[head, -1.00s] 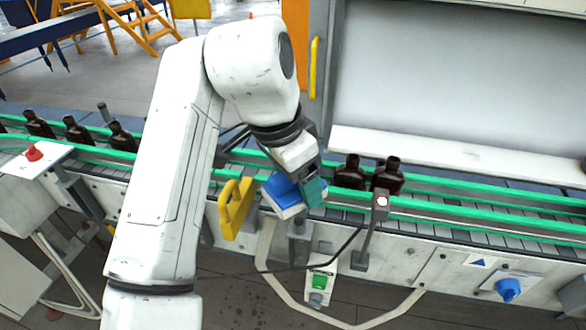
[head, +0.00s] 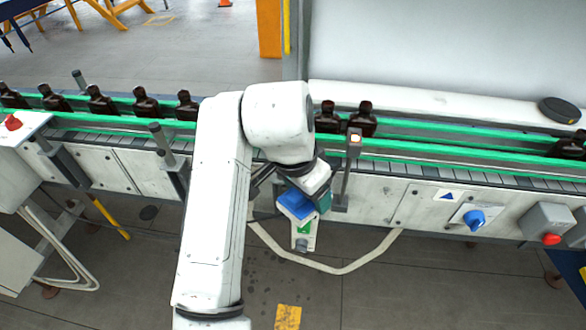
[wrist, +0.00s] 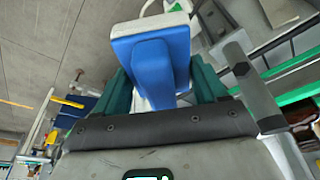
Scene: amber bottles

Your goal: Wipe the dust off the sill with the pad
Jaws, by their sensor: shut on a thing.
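The pad (head: 297,205) is blue with a white layer. My gripper (head: 311,203), with teal fingers, is shut on it in front of the conveyor, below the green rails. In the wrist view the pad (wrist: 150,52) stands out between the teal fingers and hides what lies behind it. The sill (head: 420,98) is a long white ledge behind the conveyor, under a large pale panel. Faint greyish marks (head: 440,101) show on it, too small to tell clearly as dust. My gripper and the pad are apart from the sill, nearer to me and lower.
The conveyor with green rails (head: 450,152) runs between me and the sill. Two amber bottles (head: 362,119) stand near the sill's left end, beside a sensor post (head: 347,165). More bottles (head: 102,101) stand at left. A dark round object (head: 559,110) lies on the sill's right.

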